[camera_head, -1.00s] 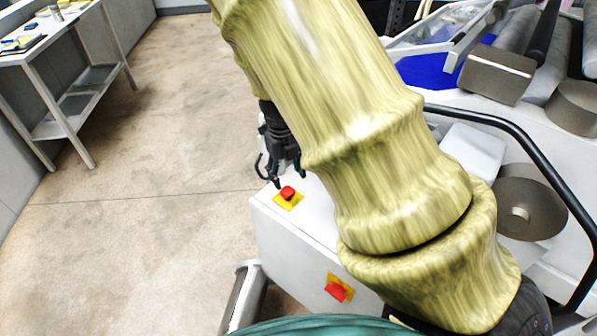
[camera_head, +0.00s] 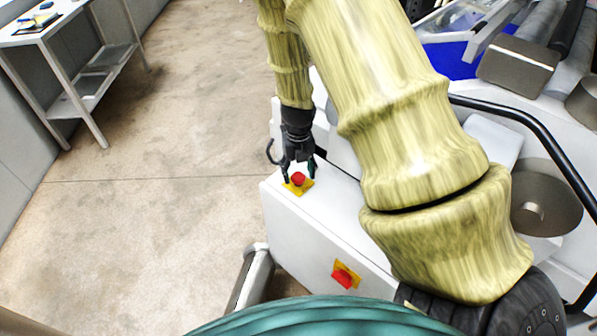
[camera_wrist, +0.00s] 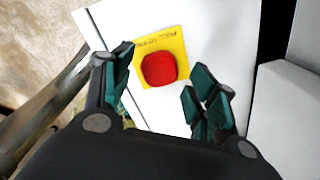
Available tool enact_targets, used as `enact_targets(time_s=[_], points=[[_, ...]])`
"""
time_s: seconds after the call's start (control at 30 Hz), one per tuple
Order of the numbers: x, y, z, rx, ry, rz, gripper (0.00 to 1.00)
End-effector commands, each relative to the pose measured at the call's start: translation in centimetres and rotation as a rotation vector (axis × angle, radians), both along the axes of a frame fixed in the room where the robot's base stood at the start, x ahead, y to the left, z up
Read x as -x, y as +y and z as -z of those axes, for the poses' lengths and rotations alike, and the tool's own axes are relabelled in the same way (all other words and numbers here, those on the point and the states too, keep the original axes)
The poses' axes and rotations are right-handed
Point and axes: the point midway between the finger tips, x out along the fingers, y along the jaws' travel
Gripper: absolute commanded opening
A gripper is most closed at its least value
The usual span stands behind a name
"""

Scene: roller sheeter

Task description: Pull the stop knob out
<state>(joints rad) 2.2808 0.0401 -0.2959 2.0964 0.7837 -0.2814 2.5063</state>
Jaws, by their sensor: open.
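A red stop knob (camera_head: 298,178) sits on a yellow plate (camera_head: 291,190) on the white top of the machine. In the wrist view the knob (camera_wrist: 159,69) lies just beyond and between my fingertips, on its yellow plate (camera_wrist: 178,45). My gripper (camera_head: 299,173) is open, with one finger on each side of the knob. In the wrist view my gripper (camera_wrist: 160,75) shows nothing held between its fingers, and I cannot tell whether they touch the knob. A second red knob (camera_head: 343,277) on a yellow plate is on the machine's front side face.
The white machine housing (camera_head: 318,240) has a black curved rail (camera_head: 530,140) and rollers at the right. A table (camera_head: 60,30) is at the far left. The floor between is clear.

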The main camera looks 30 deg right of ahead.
Motion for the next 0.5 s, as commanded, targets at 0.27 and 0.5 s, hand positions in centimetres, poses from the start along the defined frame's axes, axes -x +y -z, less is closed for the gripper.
enact_targets(time_s=[0.27, 0.5], points=[[-0.01, 0.0, 1.22, 0.0, -0.001, 0.001, 0.58], [-0.02, -0.01, 1.24, 0.0, -0.001, 0.0, 0.55]])
